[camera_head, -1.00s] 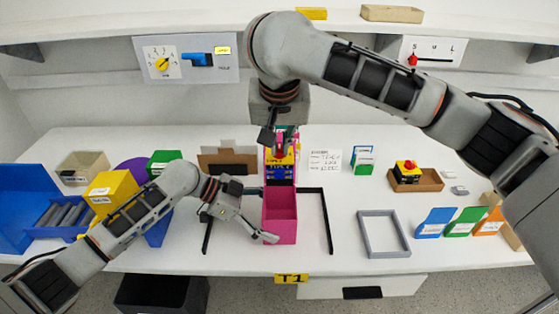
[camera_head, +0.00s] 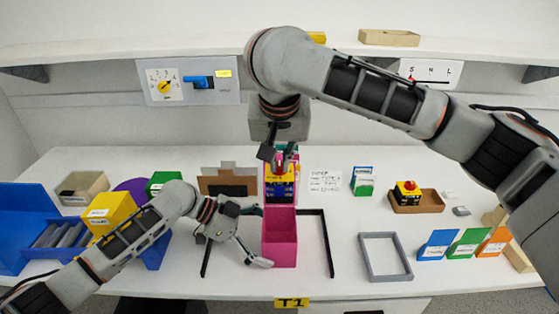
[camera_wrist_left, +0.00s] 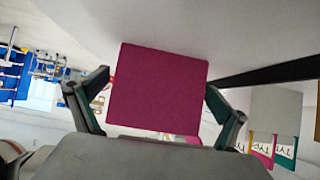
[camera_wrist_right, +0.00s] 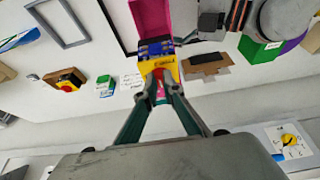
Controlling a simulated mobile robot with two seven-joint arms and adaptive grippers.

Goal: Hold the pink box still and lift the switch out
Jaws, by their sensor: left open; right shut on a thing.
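The pink box (camera_head: 280,240) stands on the table with its near compartment open and empty. The switch (camera_head: 282,188), a yellow and blue block, sits at the box's far end; I cannot tell how deep. My right gripper (camera_head: 284,160) comes from above and is shut on the switch's upper part. The right wrist view shows the yellow and blue switch (camera_wrist_right: 164,66) at the fingertips, with red between them. My left gripper (camera_head: 258,236) is open at the box's left side. In the left wrist view a pink face of the box (camera_wrist_left: 157,88) lies between the spread fingers.
Black strips (camera_head: 327,240) lie on either side of the box. A grey frame (camera_head: 385,257) lies to the right, with a wooden tray (camera_head: 417,201) behind it. A yellow box (camera_head: 108,214) and blue bin (camera_head: 50,238) stand left. The wall panel (camera_head: 190,82) is behind.

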